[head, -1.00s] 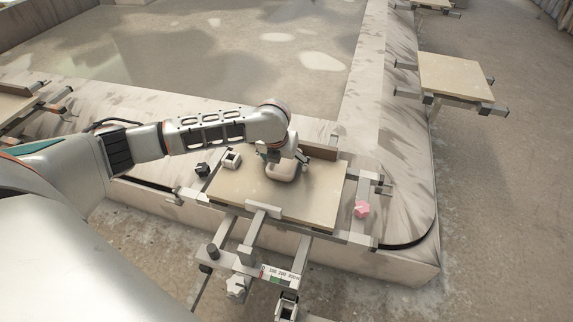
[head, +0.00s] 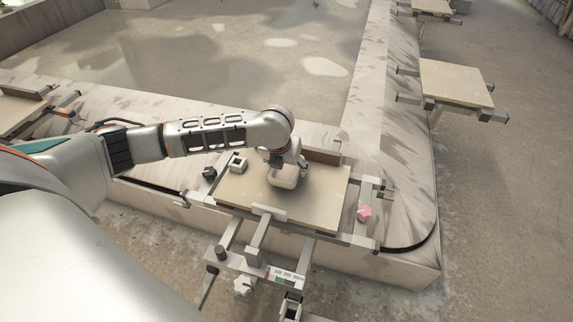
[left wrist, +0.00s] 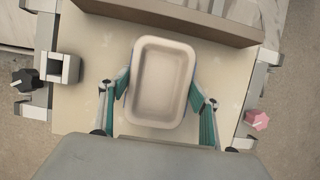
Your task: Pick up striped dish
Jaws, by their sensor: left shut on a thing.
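A cream rectangular dish (head: 284,178) with rounded corners is at the tan board (head: 322,207) in the head view. It fills the middle of the left wrist view (left wrist: 161,85), with its empty inside showing; I make out no clear stripes there. My left gripper (left wrist: 160,101) has a teal-lined finger against each long side of the dish and is shut on it. In the head view the left gripper (head: 283,158) is above the dish and partly covers it. I cannot tell whether the dish touches the board. My right gripper is not in view.
An upright brown strip (head: 320,156) stands along the board's back edge. A grey clamp with a black knob (head: 209,173) is at the left, and a pink knob (head: 364,212) at the right. Another board (head: 457,84) is farther right. The board's front part is bare.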

